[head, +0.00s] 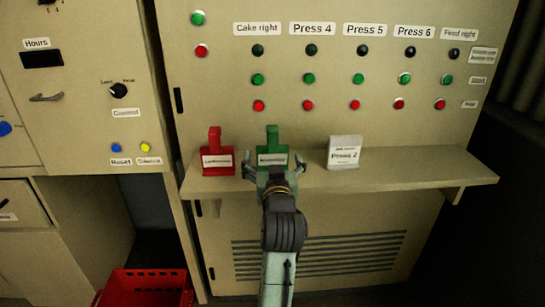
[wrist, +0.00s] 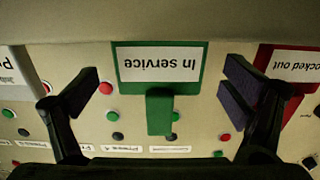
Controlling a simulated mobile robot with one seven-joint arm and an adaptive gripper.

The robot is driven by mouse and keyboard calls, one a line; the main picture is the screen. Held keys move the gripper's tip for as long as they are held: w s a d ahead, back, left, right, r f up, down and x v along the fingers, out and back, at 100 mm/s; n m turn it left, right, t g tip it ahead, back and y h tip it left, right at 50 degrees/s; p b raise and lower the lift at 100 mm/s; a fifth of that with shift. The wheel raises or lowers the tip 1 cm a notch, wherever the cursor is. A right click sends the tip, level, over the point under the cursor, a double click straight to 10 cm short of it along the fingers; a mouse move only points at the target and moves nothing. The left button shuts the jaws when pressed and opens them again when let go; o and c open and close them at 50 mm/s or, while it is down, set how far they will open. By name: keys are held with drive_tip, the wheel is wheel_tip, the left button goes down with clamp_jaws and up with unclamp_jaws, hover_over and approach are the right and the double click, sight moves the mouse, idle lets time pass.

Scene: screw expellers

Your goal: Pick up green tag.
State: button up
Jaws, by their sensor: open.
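The green tag (head: 272,142) stands upright on the ledge, between a red tag and a white card. In the wrist view the green tag (wrist: 159,110) shows upside down with a white label reading "In service". My gripper (head: 272,170) is in front of it at the ledge, with its fingers spread to either side. In the wrist view my gripper (wrist: 165,92) is open, one dark pad left of the tag and one right. A gap shows between each pad and the tag, and nothing is held.
The red tag (head: 217,154) stands close left of my gripper on the ledge (head: 400,170). The white card (head: 345,152) reading "Press 2" stands to the right. A panel of buttons (head: 309,78) rises behind. A red crate (head: 150,283) sits low at the left. The ledge's right part is clear.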

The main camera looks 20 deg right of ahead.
drive_tip(key=shift+x, duration=1.15)
drive_tip(key=c, duration=1.3)
drive_tip(key=shift+r, duration=0.1)
